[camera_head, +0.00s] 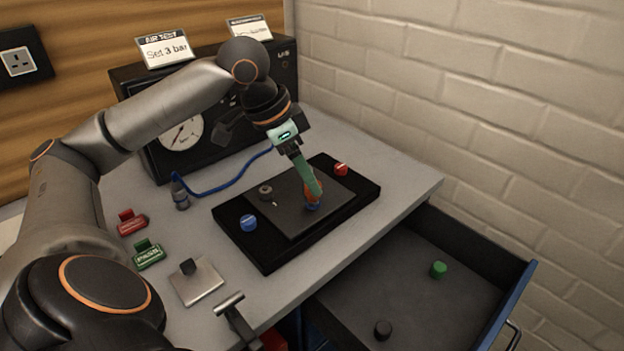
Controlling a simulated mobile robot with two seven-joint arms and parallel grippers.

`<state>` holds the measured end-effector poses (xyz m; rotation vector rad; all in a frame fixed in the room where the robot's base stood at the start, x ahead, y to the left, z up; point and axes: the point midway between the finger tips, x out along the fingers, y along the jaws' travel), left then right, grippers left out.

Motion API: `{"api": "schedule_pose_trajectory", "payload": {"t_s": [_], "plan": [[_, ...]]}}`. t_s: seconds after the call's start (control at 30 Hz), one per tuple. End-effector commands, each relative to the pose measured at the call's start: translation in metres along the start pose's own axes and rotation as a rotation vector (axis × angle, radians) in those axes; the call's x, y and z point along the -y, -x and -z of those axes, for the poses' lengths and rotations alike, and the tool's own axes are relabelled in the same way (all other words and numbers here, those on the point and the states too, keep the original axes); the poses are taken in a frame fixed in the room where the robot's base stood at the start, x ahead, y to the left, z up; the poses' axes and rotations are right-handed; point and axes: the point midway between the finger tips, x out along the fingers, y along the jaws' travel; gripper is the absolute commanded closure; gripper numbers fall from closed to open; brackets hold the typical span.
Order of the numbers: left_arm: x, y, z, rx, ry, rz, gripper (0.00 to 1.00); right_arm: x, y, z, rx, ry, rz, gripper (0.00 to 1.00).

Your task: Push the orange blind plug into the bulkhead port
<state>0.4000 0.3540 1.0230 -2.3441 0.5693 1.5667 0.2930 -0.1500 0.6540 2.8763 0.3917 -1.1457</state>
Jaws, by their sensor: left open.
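My left gripper (313,192) points down over the dark square plate (287,214) on the black base (270,253). Its greenish fingers are open and reach down to an orange part (316,187), which looks like the blind plug. The fingers partly hide it. A small blue part (312,206) shows directly below the orange one, at the plate. I cannot tell which part is the bulkhead port or how deep the plug sits. My right gripper is not in view.
A blue cap (248,223) and a red cap (341,170) sit on the base. A black gauge box (225,152) stands behind, with a blue hose (222,191). Red and green tags (148,255) lie left. The open drawer (410,300) holds green and black pieces.

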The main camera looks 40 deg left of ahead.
Motion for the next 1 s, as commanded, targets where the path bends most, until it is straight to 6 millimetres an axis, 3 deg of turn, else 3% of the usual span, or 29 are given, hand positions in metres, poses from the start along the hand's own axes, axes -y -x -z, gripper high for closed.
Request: {"api": "schedule_pose_trajectory", "payload": {"t_s": [0.03, 0.2, 0.4, 0.87, 1.0], "plan": [[0.001, 0.016, 0.001, -0.003, 0.000, 0.005, 0.29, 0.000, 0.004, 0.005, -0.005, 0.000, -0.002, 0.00], [0.001, 0.054, 0.002, -0.003, 0.000, 0.003, 0.29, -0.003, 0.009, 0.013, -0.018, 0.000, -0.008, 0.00], [0.000, 0.081, 0.001, -0.001, 0.000, 0.002, 0.29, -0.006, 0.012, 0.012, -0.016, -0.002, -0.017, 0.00], [0.000, 0.088, 0.000, 0.001, 0.000, 0.000, 0.29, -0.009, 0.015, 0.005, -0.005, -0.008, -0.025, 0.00], [-0.003, 0.077, 0.004, 0.016, -0.019, -0.005, 0.29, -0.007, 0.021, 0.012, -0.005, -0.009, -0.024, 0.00]]}}
